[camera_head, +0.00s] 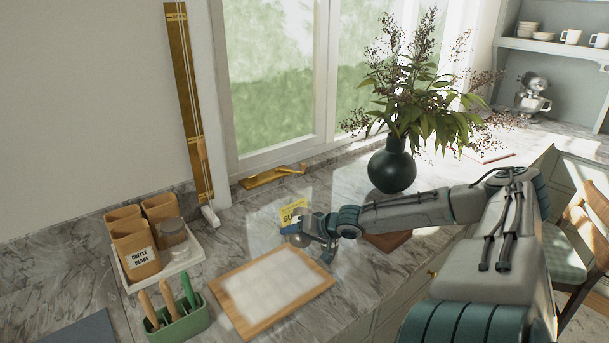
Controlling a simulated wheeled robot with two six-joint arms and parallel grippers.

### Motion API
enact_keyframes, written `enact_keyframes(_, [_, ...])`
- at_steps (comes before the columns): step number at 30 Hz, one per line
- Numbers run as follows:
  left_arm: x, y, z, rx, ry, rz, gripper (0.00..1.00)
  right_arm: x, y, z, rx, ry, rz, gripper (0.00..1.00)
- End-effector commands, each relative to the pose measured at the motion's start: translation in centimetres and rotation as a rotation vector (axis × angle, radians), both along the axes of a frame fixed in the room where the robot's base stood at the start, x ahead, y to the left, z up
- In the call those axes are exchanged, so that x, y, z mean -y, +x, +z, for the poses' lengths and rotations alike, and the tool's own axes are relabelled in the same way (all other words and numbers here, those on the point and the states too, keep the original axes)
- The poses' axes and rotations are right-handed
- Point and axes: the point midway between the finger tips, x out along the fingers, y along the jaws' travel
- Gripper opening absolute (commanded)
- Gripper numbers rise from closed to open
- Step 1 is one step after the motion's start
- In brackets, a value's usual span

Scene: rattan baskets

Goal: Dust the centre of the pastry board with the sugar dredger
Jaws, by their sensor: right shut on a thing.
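The pastry board (318,291) lies on the marble counter in the lower middle, a wooden rim around a pale, whitish centre. My left gripper is out of view.
A white tray (186,259) with wooden canisters and a jar stands left of the board. A green holder (187,324) with handled tools is close to the board's left edge. A dark vase (391,168) of branches stands behind my right arm.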

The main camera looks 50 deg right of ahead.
Motion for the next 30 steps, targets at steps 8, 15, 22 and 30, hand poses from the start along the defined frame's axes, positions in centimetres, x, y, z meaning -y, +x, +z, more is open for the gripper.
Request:
enact_keyframes(8, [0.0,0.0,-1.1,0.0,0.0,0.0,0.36,-3.4,0.9,-0.1,0.005,0.005,0.001,0.27])
enact_keyframes(15, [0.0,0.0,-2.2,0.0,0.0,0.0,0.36,-6.3,1.5,-0.2,0.005,0.004,0.001,0.27])
enact_keyframes(22, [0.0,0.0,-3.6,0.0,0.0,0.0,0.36,-8.9,2.2,-0.2,0.006,0.002,0.002,0.27])
enact_keyframes(30, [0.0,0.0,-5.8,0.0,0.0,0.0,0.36,-12.1,2.9,-0.3,0.006,0.004,0.001,0.27])
